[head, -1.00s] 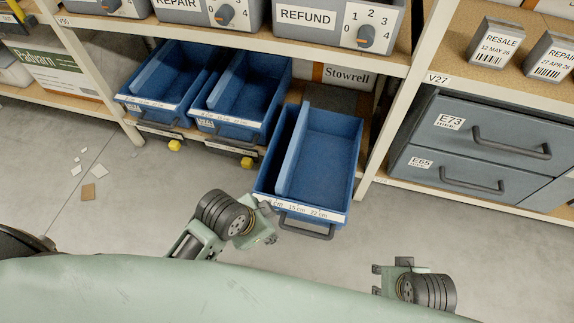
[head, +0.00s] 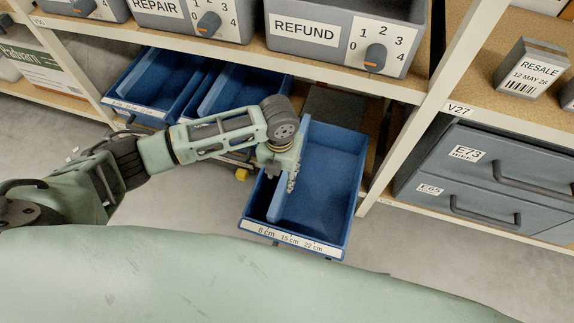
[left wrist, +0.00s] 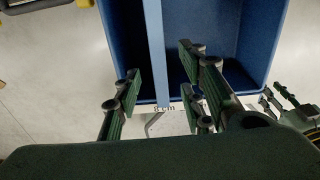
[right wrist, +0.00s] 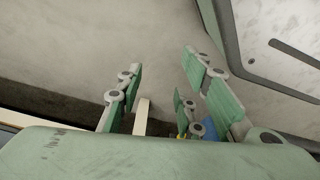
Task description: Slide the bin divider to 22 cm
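The blue bin (head: 345,190) is pulled out from the lower shelf, with a front label reading 8 cm, 15 cm and 22 cm. Its lighter blue divider (head: 277,207) stands upright lengthwise, by the 8 cm mark. My left gripper (head: 284,174) is over the bin at the divider. In the left wrist view, its open fingers (left wrist: 160,80) lie either side of the divider (left wrist: 154,35), with gaps showing; contact cannot be seen. My right gripper (right wrist: 160,88) is open and empty above the floor, outside the head view.
Two other blue bins (head: 150,85) (head: 262,92) sit on the shelf to the left. A rack post (head: 425,135) and grey drawers (head: 500,165) stand to the right. The shelf with grey dial boxes (head: 340,45) overhangs the back. Floor in front is clear.

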